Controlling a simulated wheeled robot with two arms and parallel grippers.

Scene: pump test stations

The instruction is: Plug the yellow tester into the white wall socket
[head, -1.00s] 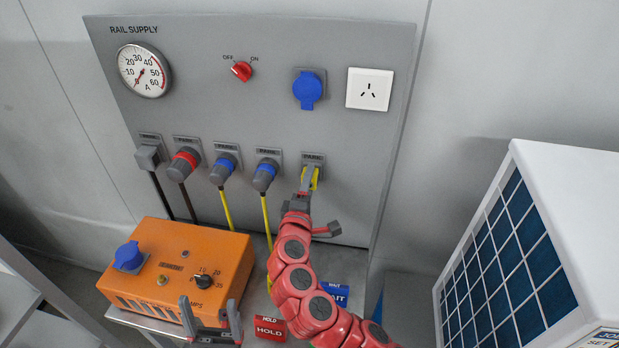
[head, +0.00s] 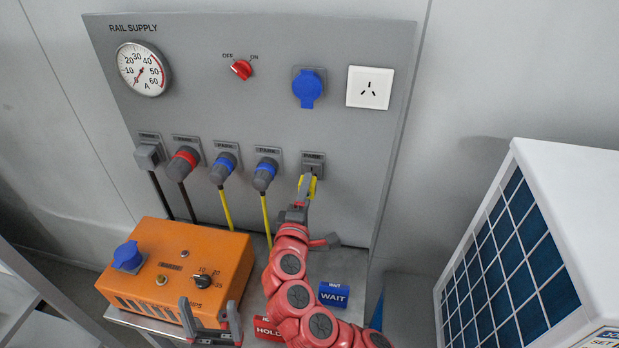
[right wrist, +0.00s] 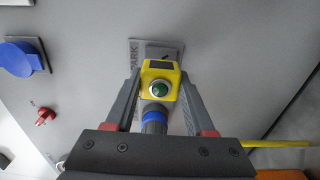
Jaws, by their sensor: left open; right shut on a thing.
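The yellow tester (head: 308,187) is in my right gripper (head: 304,190), in front of the lower part of the rightmost PARK holder (head: 313,160). In the right wrist view the tester (right wrist: 160,72) shows a green button and a dark window, with a finger on each side. I cannot tell whether it is clear of the holder (right wrist: 135,52). The white wall socket (head: 369,88) is at the panel's upper right, its slots empty. My left gripper (head: 210,320) is open and empty at the front of the orange box.
A blue capped socket (head: 308,88) is left of the white one. Several parked plugs, including a blue-ringed one (head: 265,174), hang left of the tester. The orange box (head: 180,268) and WAIT block (head: 333,295) are below. A white solar-panelled cabinet (head: 570,180) stands right.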

